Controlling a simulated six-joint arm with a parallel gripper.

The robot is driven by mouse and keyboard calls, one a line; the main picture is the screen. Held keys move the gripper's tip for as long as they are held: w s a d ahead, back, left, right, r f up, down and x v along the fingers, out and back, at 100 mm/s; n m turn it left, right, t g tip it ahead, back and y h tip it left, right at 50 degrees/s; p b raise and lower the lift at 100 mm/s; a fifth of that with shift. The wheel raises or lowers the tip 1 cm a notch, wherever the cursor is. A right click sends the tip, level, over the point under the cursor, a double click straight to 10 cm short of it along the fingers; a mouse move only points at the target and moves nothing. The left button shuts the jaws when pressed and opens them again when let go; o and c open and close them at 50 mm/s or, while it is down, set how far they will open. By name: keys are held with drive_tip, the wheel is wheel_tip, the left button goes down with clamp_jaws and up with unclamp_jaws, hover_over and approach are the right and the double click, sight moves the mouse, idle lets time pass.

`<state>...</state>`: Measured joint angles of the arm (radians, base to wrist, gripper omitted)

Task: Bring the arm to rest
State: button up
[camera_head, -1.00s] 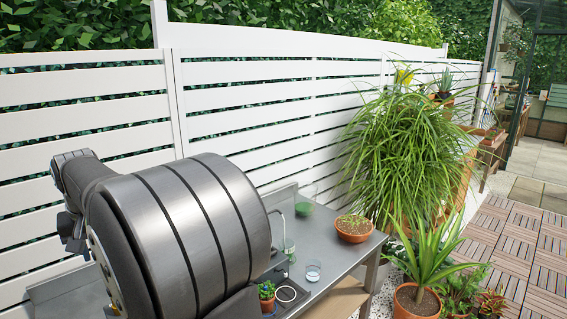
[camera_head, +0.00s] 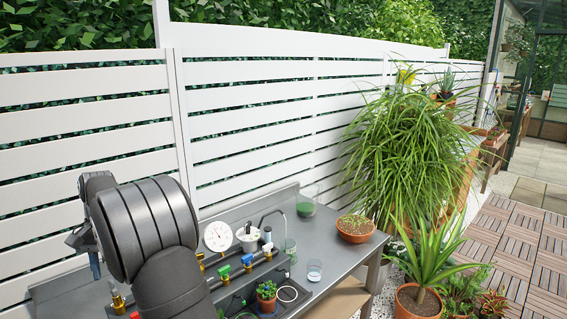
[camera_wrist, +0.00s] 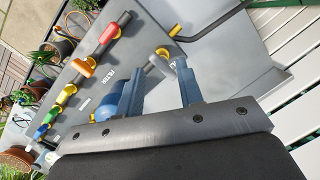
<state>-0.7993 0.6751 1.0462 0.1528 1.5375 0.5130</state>
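My gripper shows in the wrist view (camera_wrist: 160,80) with its two blue-grey fingers apart and nothing held between them. A grey pipe end with a yellow fitting (camera_wrist: 163,51) shows in the gap beyond the fingertips, seemingly apart from them. In the head view my arm stands folded at the left, above the left part of the grey metal bench (camera_head: 335,234). The gripper end hangs at the arm's left side, and its fingertips are hard to make out there.
A pipe with coloured valves (camera_head: 247,260) runs along the bench near a round gauge (camera_head: 217,236). A small potted plant (camera_head: 267,296), a clear cup (camera_head: 314,270) and a terracotta bowl of plants (camera_head: 355,228) stand further right. A white slatted fence (camera_head: 250,115) closes the back.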

sight(111, 287)
drive_tip(key=shift+w+a+f+m+g, duration=0.1)
drive_tip(key=shift+w+f+m+g, duration=0.15)
drive_tip(key=shift+f, duration=0.3)
drive_tip(key=shift+w+a+f+m+g, duration=0.1)
drive_tip(key=shift+f+m+g, duration=0.15)
drive_tip(key=shift+f, duration=0.3)
drive_tip(key=shift+w+a+f+m+g, duration=0.1)
drive_tip(key=shift+w+f+m+g, duration=0.15)
drive_tip(key=shift+f, duration=0.3)
drive_tip(key=shift+s, duration=0.1)
drive_tip(key=s+d+r+n+t, duration=0.1)
drive_tip(key=r+n+t, duration=0.1)
drive_tip(key=r, duration=0.3)
drive_tip(key=s+d+r+n+t+y, duration=0.1)
drive_tip(key=s+r+n+t, duration=0.1)
drive_tip(key=r, duration=0.3)
drive_tip(key=shift+s+d+t, duration=0.15)
drive_tip(key=shift+d+t, duration=0.15)
drive_tip(key=shift+t, duration=0.05)
drive_tip(key=shift+f+y, duration=0.1)
drive_tip(key=shift+y, duration=0.2)
